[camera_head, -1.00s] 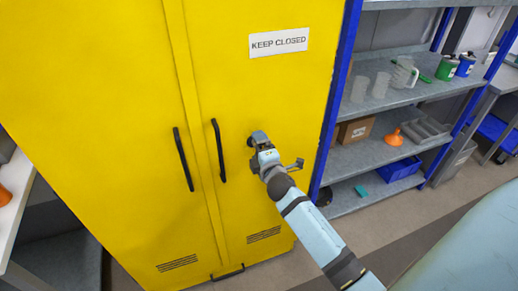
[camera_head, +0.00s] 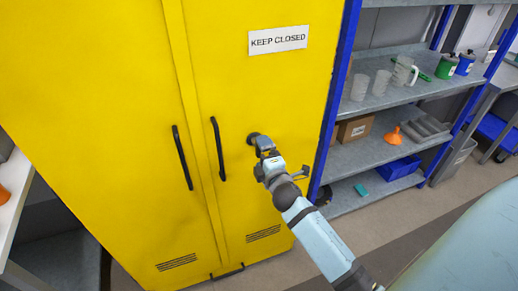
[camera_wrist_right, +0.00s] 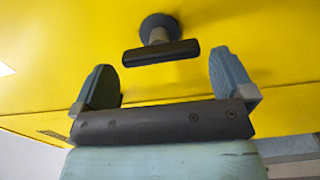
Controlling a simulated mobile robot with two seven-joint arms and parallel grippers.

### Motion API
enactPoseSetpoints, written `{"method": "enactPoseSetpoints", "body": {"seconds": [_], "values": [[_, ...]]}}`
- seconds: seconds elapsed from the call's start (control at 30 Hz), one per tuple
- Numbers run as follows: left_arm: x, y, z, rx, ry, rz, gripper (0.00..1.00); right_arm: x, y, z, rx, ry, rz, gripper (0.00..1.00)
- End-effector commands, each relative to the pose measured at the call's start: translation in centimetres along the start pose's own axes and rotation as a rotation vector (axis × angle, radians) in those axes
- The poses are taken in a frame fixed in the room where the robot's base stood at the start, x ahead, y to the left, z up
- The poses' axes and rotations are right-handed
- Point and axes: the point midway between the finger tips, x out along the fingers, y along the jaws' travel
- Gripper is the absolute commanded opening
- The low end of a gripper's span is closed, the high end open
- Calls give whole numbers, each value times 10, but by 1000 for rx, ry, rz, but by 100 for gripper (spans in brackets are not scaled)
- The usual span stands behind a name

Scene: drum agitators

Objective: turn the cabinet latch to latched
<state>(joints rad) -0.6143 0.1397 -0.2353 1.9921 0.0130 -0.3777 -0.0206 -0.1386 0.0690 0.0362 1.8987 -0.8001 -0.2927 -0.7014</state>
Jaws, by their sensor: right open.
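The yellow cabinet (camera_head: 140,60) has a dark latch (camera_head: 253,138) on its right door, partly covered by my right gripper in the head view. In the right wrist view the latch (camera_wrist_right: 160,52) shows as a black bar handle on a short stem with a round dark base. My right gripper (camera_wrist_right: 163,64) is open, with one finger on each side below the ends of the bar. The bar looks apart from both fingers and nothing is held. In the head view my right gripper (camera_head: 265,151) is just in front of the latch. My left gripper is out of view.
Two black door handles (camera_head: 182,158) (camera_head: 218,148) stand out left of the latch. A "KEEP CLOSED" sign (camera_head: 278,39) is above it. A blue-framed shelf (camera_head: 385,145) with beakers, a funnel and bins stands to the right. Floor shows at lower right.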

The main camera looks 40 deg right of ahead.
Motion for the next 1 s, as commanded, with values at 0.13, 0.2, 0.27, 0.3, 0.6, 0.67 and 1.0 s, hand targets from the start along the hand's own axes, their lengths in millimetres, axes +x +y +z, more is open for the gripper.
{"method": "enactPoseSetpoints", "body": {"seconds": [0.13,0.2,0.27,0.3,0.6,0.67,1.0], "values": [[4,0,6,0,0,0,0,-38,-3,0,1,0,-2,100],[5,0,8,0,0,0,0,-54,-3,0,2,-1,-3,100],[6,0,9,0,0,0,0,-66,-3,0,2,0,-2,100],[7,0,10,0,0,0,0,-73,-2,0,2,-1,-3,100],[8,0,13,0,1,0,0,-100,0,0,1,0,1,100],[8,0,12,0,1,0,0,-100,0,0,1,0,1,100],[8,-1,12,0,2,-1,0,-100,0,0,1,0,0,100]]}}
